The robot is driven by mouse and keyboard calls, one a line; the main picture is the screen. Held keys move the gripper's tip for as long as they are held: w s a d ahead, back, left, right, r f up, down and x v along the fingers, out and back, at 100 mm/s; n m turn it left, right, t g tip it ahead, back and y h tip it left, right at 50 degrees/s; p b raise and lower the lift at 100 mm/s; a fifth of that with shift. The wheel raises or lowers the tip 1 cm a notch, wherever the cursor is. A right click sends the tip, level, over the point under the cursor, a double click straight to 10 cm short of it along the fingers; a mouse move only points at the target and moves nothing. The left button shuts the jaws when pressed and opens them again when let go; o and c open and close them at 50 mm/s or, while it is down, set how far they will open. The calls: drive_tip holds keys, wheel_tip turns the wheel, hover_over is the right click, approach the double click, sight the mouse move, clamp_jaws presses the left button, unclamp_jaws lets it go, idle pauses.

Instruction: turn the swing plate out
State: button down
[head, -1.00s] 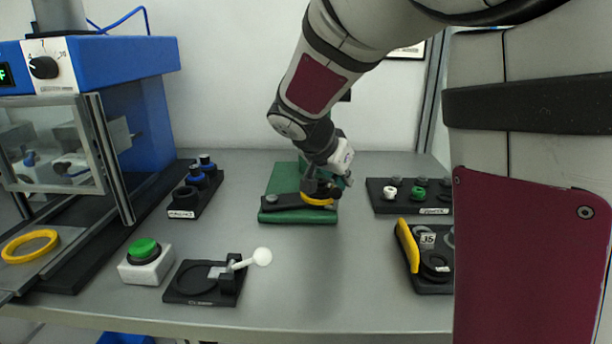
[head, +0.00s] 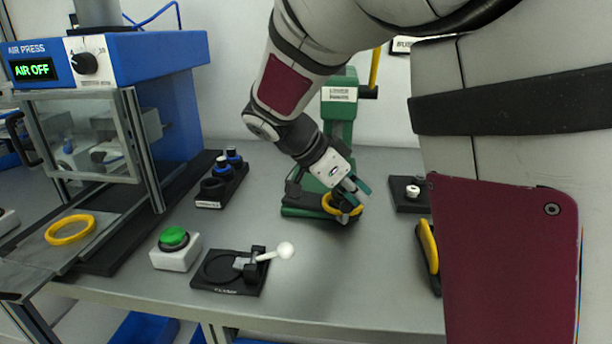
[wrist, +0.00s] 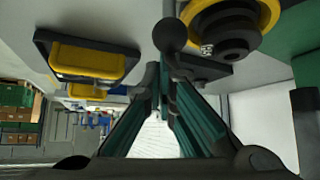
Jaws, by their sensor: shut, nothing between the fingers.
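The swing plate (wrist: 203,70) is a black arm on the green press (head: 340,110), carrying a yellow ring (head: 327,203) around a dark stepped seat. In the wrist view the yellow ring (wrist: 272,14) is at the top right, and a black ball knob (wrist: 170,34) stands on the plate's end. My gripper (head: 357,194) is low over the right side of the press base. In the wrist view its green fingers (wrist: 162,72) are together and empty, right beside the knob; whether they touch it I cannot tell. My gripper and wrist hide part of the plate in the head view.
An air press (head: 110,60) reading AIR OFF stands left, with another yellow ring (head: 70,230). A green button (head: 174,237) and a black clamp fixture (head: 228,272) sit in front. A yellow-handled block (head: 428,245) is at right.

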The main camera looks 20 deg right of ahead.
drive_tip(key=s+a+m+g+y+p, duration=0.1)
drive_tip(key=a+m+g+p, duration=0.3)
drive_tip(key=a, duration=0.6)
drive_tip(key=shift+s+a+m+g+p, duration=0.35)
drive_tip(key=shift+s+m+p, duration=0.3)
drive_tip(key=shift+m+p, duration=0.8)
drive_tip(key=shift+a+n, duration=0.25)
drive_tip(key=shift+w+r, duration=0.1)
